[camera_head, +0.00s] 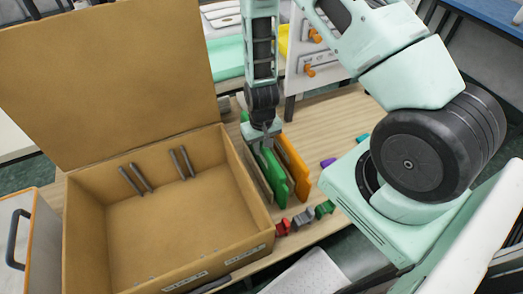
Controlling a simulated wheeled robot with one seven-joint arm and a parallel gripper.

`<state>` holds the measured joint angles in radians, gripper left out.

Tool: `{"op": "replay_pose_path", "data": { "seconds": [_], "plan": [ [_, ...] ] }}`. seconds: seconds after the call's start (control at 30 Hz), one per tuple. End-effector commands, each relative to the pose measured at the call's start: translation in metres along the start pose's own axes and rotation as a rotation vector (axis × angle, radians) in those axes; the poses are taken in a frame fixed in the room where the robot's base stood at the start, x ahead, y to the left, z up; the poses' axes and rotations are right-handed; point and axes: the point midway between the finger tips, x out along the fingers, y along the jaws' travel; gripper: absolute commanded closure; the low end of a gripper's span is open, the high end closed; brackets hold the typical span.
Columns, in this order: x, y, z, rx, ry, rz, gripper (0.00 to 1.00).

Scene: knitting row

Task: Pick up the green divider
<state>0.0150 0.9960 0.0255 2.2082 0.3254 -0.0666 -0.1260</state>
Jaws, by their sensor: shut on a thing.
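The green divider (274,177) stands upright on edge just right of the open cardboard-coloured box (248,176). My gripper (262,137) points down from above onto the divider's upper far end and is shut on it. The fingertips are small and partly hidden by the wrist. An orange divider (294,166) stands close along the right side of the green one. I cannot tell whether the green divider touches the table.
The box has a raised lid (110,70) and paired slots inside; its floor is empty. Small red (283,227), grey (302,219) and green (325,208) pieces lie in front of the dividers. A white panel with orange knobs (317,50) stands behind.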

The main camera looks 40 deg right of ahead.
Motion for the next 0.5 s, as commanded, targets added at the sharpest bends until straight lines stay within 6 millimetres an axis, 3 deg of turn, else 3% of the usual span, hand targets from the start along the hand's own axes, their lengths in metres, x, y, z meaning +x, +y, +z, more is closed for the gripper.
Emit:
{"op": "replay_pose_path", "data": {
  "seconds": [0.5],
  "plan": [
    [-0.089, 0.000, -0.001, -0.001, 0.006, 0.000, 1.00]
  ]
}}
